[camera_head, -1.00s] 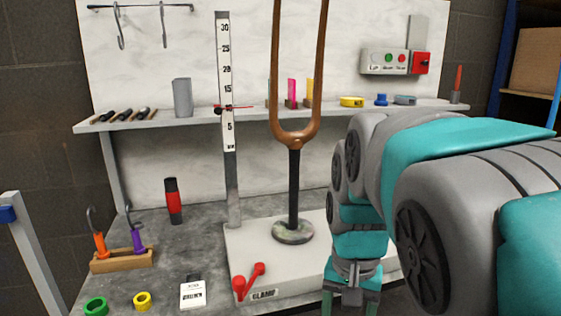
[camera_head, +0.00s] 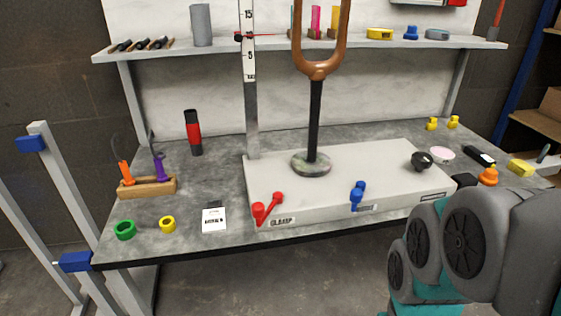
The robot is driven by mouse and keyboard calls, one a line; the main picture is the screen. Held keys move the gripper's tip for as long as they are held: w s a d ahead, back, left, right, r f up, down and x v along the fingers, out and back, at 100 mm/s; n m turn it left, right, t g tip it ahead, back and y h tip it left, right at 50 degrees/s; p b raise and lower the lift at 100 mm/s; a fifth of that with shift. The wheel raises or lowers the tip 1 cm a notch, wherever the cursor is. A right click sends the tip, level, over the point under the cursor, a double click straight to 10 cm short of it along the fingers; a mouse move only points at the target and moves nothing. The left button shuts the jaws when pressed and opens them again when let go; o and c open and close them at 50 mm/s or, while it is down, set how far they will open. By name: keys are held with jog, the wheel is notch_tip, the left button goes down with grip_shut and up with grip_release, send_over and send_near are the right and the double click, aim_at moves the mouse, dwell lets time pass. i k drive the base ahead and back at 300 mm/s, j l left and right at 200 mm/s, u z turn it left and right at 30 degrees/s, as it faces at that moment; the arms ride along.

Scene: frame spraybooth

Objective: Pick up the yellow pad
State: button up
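A small yellow block (camera_head: 520,167), which may be the yellow pad, lies at the right end of the grey workbench (camera_head: 195,215). A flat yellow piece (camera_head: 380,33) also lies on the wall shelf; I cannot tell for certain which one is the pad. My arm fills the lower right of the view, in front of the bench. My gripper is below the picture's edge, so its fingers are hidden.
A pale clamp base (camera_head: 350,172) bearing a brown fork on a black post takes up the bench's middle. An orange knobbed item (camera_head: 488,176) and a dark-and-white item (camera_head: 479,155) lie near the yellow block. A blue-capped frame (camera_head: 75,262) stands at left.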

aim_at(518, 166)
jog(key=z, duration=1.25)
